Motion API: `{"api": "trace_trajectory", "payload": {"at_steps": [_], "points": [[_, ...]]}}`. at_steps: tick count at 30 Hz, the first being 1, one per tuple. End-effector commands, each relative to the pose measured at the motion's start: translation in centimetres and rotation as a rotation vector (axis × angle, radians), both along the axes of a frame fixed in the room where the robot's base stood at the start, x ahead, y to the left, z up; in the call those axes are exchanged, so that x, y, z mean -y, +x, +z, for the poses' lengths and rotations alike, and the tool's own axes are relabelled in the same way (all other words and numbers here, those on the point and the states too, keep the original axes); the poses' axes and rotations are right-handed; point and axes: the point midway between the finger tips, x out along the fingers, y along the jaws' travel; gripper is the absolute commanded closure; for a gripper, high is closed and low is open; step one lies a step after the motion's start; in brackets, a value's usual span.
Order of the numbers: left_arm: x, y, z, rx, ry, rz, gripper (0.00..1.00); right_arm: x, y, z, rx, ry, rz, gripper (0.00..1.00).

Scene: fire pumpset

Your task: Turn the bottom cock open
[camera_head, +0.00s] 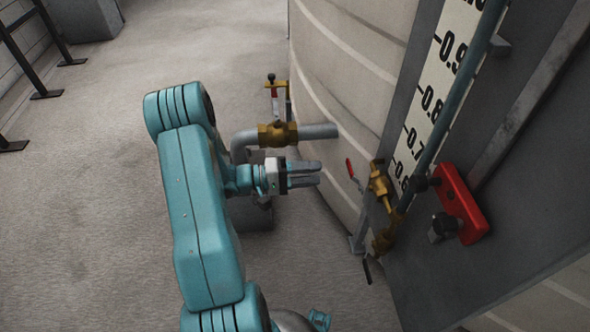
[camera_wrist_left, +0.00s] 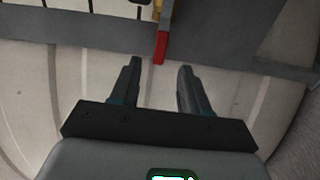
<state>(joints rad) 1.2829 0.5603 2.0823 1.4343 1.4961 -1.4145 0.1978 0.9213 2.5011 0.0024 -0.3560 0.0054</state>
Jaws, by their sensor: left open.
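The brass cock (camera_head: 379,180) sits at the lower end of the level gauge, right of my left gripper (camera_head: 319,173) in the head view. Its red lever (camera_head: 350,168) points left toward my fingers. My left gripper is open and empty, with a gap between its fingertips and the lever. In the left wrist view, the red lever end (camera_wrist_left: 160,47) lies just beyond the fingertips (camera_wrist_left: 160,67), lined up with the space between them. A lower brass fitting (camera_head: 384,240) with a dark handle (camera_head: 367,270) hangs below the cock. My right gripper is out of view.
A grey pipe with a brass valve (camera_head: 277,134) leaves the tank (camera_head: 345,75) just behind my gripper. A red bracket (camera_head: 461,204) and the gauge scale (camera_head: 430,100) stand at right. Open concrete floor (camera_head: 80,220) lies left.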

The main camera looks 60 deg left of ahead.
Motion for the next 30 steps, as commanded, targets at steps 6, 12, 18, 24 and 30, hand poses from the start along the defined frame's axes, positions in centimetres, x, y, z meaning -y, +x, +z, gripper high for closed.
{"api": "trace_trajectory", "payload": {"at_steps": [6, 12, 18, 24, 30], "points": [[-1.3, -3.1, 0.0, -0.001, 0.000, 0.001, 0.54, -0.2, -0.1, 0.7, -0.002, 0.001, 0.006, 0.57], [-1.5, -3.8, 0.0, 0.000, 0.000, -0.001, 0.54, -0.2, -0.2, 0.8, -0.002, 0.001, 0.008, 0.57], [-1.5, -3.7, 0.0, 0.000, 0.000, -0.001, 0.54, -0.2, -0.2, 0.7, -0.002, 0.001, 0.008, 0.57], [-1.5, -3.7, 0.0, 0.000, 0.000, -0.001, 0.54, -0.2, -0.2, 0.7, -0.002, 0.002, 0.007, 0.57], [1.5, -2.7, 0.4, -0.090, -0.050, -0.098, 0.54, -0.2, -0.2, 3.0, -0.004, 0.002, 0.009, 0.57]]}}
